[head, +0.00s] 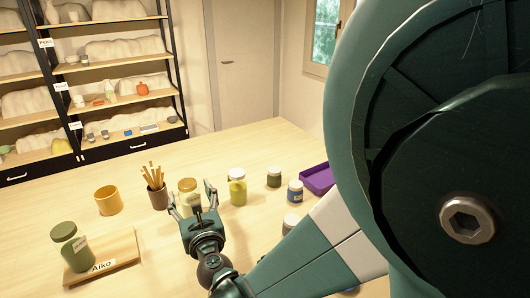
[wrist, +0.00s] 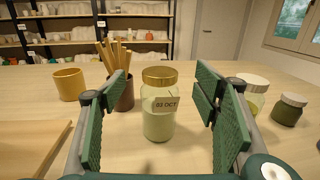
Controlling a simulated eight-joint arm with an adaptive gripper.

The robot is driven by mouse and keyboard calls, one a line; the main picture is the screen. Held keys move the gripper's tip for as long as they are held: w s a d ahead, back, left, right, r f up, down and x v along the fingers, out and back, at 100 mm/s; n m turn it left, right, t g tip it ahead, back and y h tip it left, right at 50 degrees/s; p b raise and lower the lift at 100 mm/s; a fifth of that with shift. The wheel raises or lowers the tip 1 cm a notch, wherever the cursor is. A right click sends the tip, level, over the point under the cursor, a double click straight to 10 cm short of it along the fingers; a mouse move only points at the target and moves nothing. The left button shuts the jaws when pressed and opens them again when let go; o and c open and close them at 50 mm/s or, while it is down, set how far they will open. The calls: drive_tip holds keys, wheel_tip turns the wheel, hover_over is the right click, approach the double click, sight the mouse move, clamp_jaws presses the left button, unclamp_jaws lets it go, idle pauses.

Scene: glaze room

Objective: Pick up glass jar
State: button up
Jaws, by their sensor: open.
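A glass jar (wrist: 158,124) with a gold lid, pale green contents and a "03 OCT" tag stands upright in the middle of the wrist view. In the head view its gold lid (head: 187,185) shows just beyond my gripper, which hides part of its body. My gripper (head: 191,197) is open, its two fingers spread to either side of the jar as seen in the wrist view (wrist: 161,92). A gap shows between each finger and the jar. I cannot tell how far the fingertips reach along it.
A brown cup (head: 157,196) of wooden sticks stands close left of the jar, with a yellow cup (head: 108,200) farther left. A white-lidded jar (head: 237,187) stands to the right, then small jars and a purple tray (head: 318,179). A green jar (head: 68,246) sits on a wooden board (head: 118,248).

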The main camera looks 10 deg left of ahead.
sight(191, 201)
wheel_tip(191, 201, down, 6)
drive_tip(key=shift+r+b, duration=0.25)
drive_tip(key=shift+b, duration=0.45)
drive_tip(key=shift+w+a+f, duration=0.15)
drive_tip(key=shift+w, duration=0.05)
drive_tip(key=shift+x, duration=1.05)
drive_tip(key=shift+b+x, duration=0.65)
drive_tip(key=shift+x, duration=1.8)
drive_tip(key=c, duration=1.8)
